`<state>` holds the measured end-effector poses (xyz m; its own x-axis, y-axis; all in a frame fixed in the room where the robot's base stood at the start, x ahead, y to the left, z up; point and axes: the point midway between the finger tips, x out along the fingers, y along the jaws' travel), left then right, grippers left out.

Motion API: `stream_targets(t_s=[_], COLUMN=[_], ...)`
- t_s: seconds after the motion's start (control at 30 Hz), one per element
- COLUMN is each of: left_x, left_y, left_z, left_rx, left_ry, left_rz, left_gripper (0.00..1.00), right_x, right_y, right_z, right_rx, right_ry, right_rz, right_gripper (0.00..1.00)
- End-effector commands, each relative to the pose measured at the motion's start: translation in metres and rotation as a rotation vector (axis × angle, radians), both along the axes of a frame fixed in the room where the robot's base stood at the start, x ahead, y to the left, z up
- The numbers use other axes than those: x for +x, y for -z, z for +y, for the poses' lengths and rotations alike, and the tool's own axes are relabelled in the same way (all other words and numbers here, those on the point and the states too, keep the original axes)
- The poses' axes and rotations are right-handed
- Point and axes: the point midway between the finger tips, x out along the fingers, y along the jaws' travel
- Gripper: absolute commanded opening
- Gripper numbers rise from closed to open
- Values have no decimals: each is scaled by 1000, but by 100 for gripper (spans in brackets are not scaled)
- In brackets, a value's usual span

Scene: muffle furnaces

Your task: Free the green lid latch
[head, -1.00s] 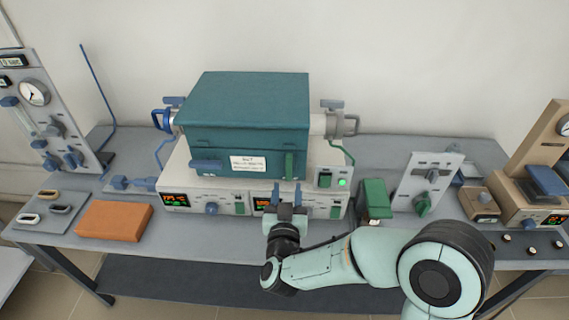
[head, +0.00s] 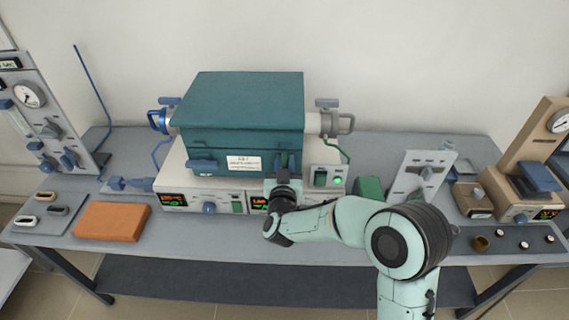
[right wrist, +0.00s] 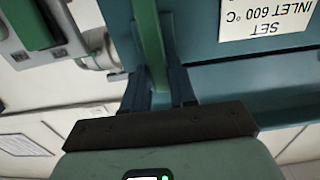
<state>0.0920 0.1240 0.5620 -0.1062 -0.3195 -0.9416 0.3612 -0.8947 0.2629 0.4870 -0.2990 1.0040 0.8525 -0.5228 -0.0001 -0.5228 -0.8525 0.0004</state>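The green lid latch (right wrist: 149,40) is an upright green bar on the front of the teal furnace box (head: 240,105), right of its white label (head: 243,163). In the head view my right gripper (head: 284,162) is at the latch and mostly covers it. In the right wrist view the two dark blue fingers of the right gripper (right wrist: 160,85) are close together, one on each side of the latch, and look shut on it. My left gripper is in neither view.
The furnace stands on a white control base (head: 175,180) with lit displays. A blue handle (head: 203,163) sits left of the label. An orange brick (head: 112,221) lies at left. A green block (head: 370,188) and a grey switch panel (head: 420,175) stand at right.

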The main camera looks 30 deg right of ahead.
Motion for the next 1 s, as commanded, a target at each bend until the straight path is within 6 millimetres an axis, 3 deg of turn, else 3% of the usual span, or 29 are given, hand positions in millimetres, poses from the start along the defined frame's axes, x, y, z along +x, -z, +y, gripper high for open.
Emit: stream_targets(t_s=[0.03, 0.07, 0.47, 0.7, 1.0], left_x=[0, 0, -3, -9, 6], left_y=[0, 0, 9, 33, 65], left_z=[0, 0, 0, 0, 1], left_rx=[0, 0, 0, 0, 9], left_ry=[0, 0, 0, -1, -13], left_rz=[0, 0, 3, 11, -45], left_gripper=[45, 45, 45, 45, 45], right_x=[0, 0, -1, -3, -7], right_y=[0, 0, 1, 4, 7], right_z=[0, 0, -1, -4, -11], right_rx=[0, 0, 37, 159, 393], right_ry=[0, 0, 0, 0, -1], right_rz=[0, 0, -24, -100, -245], right_gripper=[9, 0, 0, 0, 0])
